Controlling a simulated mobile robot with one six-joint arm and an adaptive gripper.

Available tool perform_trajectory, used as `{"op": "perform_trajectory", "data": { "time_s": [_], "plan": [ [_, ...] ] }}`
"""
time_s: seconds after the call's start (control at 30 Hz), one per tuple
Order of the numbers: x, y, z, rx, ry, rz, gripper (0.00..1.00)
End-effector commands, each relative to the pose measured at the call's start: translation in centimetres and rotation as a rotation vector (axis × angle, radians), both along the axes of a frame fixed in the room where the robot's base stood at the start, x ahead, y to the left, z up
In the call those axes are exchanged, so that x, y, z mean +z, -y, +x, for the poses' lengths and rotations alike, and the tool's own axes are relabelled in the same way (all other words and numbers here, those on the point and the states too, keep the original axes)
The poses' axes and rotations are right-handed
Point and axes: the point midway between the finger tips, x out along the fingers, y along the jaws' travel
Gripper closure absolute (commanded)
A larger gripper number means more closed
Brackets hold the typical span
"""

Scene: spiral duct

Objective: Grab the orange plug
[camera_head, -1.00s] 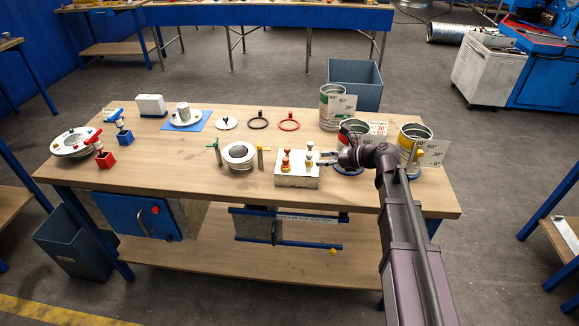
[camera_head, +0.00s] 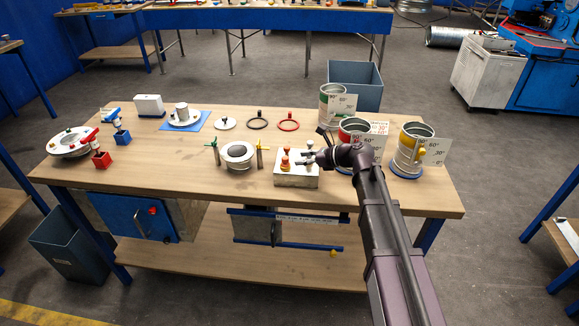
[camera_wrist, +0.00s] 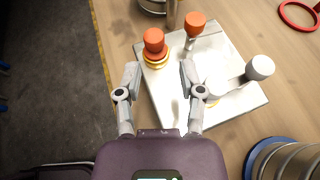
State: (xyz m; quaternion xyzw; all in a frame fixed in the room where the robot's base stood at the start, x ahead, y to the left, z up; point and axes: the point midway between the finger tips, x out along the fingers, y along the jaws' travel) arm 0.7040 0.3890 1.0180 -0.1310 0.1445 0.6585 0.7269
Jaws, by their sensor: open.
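A pale block (camera_head: 297,179) on the workbench holds several small plugs. In the wrist view the block (camera_wrist: 172,98) carries an orange-topped plug with yellow rings (camera_wrist: 154,43), a second orange-red plug (camera_wrist: 195,24) on a metal stem, and white plugs (camera_wrist: 260,67) at the right. The orange plug also shows at the block's left side in the head view (camera_head: 285,164). My gripper (camera_wrist: 160,74) is open and empty above the block, its fingertips short of the orange plug in the picture. A white plug sits close by the right finger, partly hidden.
A can with a blue base (camera_wrist: 285,158) is close to the right of my gripper. A flanged ring (camera_head: 238,155) is left of the block. A red ring (camera_head: 289,121) lies behind it.

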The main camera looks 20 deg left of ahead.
Motion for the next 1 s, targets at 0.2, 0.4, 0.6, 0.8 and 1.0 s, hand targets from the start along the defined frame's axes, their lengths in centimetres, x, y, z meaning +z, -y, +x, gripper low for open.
{"op": "perform_trajectory", "data": {
  "time_s": [0.2, 0.4, 0.6, 0.8, 1.0],
  "plan": [
    [-0.5, -1.2, 0.1, 0.000, 0.000, -0.001, 0.50],
    [-0.5, -1.2, 0.1, 0.000, 0.000, -0.001, 0.50],
    [-0.6, -1.5, 0.1, 0.001, 0.000, 0.000, 0.50],
    [-1.0, -3.1, 0.1, 0.002, -0.001, -0.001, 0.50],
    [-1.8, -5.3, 0.2, 0.002, 0.000, -0.001, 0.50]
  ]
}}
